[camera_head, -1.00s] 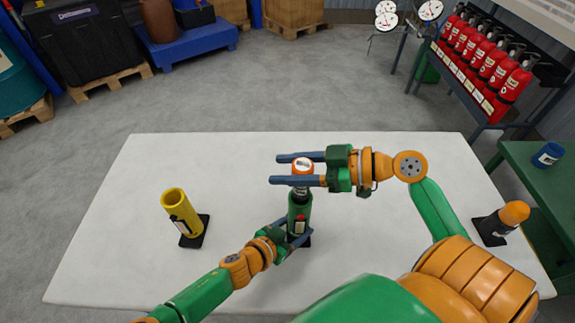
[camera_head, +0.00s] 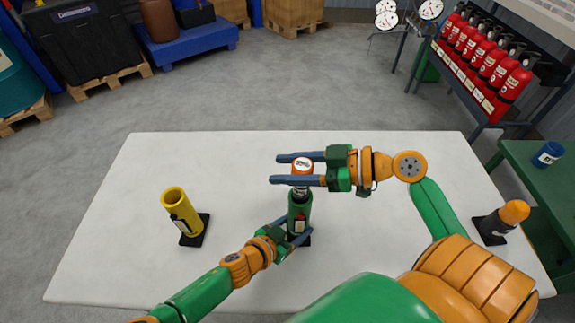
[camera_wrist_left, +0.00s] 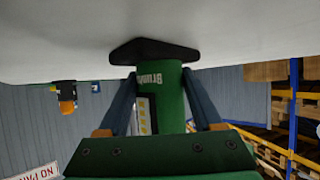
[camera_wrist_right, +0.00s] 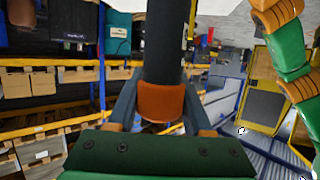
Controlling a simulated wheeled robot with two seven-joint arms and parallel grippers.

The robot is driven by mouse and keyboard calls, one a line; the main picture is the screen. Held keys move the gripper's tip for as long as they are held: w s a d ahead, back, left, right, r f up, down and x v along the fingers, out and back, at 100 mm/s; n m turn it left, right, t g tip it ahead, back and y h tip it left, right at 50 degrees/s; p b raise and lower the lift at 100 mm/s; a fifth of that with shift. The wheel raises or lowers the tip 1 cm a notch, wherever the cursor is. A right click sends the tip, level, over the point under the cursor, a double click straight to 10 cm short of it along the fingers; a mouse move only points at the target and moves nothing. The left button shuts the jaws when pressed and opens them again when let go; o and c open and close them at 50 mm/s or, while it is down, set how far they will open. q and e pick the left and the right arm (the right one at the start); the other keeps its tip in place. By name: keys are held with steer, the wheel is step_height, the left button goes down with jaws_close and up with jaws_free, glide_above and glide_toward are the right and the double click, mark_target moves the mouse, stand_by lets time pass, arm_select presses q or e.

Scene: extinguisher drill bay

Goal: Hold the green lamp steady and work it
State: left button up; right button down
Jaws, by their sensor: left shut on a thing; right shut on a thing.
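The green lamp (camera_head: 299,212) stands upright on a dark base near the middle of the white table. The right wrist view shows the orange part (camera_wrist_right: 160,103) between the fingers.
A yellow tube (camera_head: 176,207) stands tilted on a black base at the left of the white table (camera_head: 130,260). A dark tube with an orange cap (camera_head: 514,212) is at the right edge. The far table area is clear.

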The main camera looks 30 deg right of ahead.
steer(key=shift+f, duration=3.7)
steer(key=shift+c, duration=1.2)
jaws_free()
glide_toward(293, 191)
steer(key=shift+d+f, duration=0.35)
steer(key=shift+d, duration=0.15)
arm_select(q)
steer(key=o, duration=1)
steer(key=shift+o, duration=0.2)
